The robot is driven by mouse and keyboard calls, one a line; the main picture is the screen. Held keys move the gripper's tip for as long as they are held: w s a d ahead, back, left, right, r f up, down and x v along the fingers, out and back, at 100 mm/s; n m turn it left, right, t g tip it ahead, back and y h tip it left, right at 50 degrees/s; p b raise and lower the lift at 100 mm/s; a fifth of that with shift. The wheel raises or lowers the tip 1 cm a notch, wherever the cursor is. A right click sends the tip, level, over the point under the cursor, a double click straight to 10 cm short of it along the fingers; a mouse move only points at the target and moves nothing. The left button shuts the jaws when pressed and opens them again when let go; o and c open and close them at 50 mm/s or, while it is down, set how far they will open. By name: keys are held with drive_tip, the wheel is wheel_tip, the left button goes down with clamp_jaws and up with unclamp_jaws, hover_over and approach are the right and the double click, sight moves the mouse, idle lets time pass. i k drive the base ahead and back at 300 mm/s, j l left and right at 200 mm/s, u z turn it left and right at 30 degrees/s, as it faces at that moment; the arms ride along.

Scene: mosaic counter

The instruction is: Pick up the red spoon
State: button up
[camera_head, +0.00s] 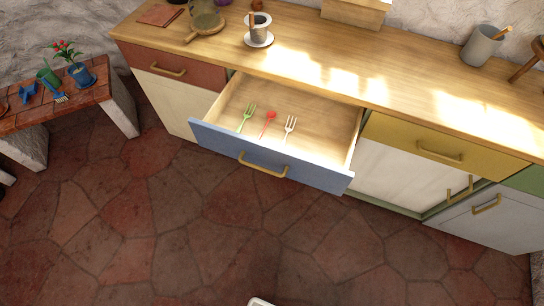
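The red spoon (267,124) lies in the open drawer (324,129), which has a blue front and a brass handle. It lies between a green fork (246,118) on its left and a pale fork (290,127) on its right, apart from both. The spoon's lower end is close to the drawer's blue front panel. My gripper is not recognisable in view; only a small whitish piece shows at the bottom edge, and I cannot tell what it is.
The wooden counter (380,85) runs above the drawer, with a cup on a saucer (259,39) and a grey container (482,46). A low bench (75,104) with a potted plant stands at the left. The tiled floor (200,230) before the drawer is clear.

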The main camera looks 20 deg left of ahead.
sight(271, 114)
drive_tip(key=j+u, duration=0.25)
drive_tip(key=j, duration=0.15)
drive_tip(key=i+j+u, duration=0.2)
drive_tip(key=j, duration=0.25)
drive_tip(key=j+u, duration=0.25)
drive_tip(key=j, duration=0.15)
drive_tip(key=i+j+u, duration=0.2)
drive_tip(key=j, duration=0.15)
drive_tip(key=i+j+u, duration=0.25)
drive_tip(key=j, duration=0.15)
drive_tip(key=k, duration=0.1)
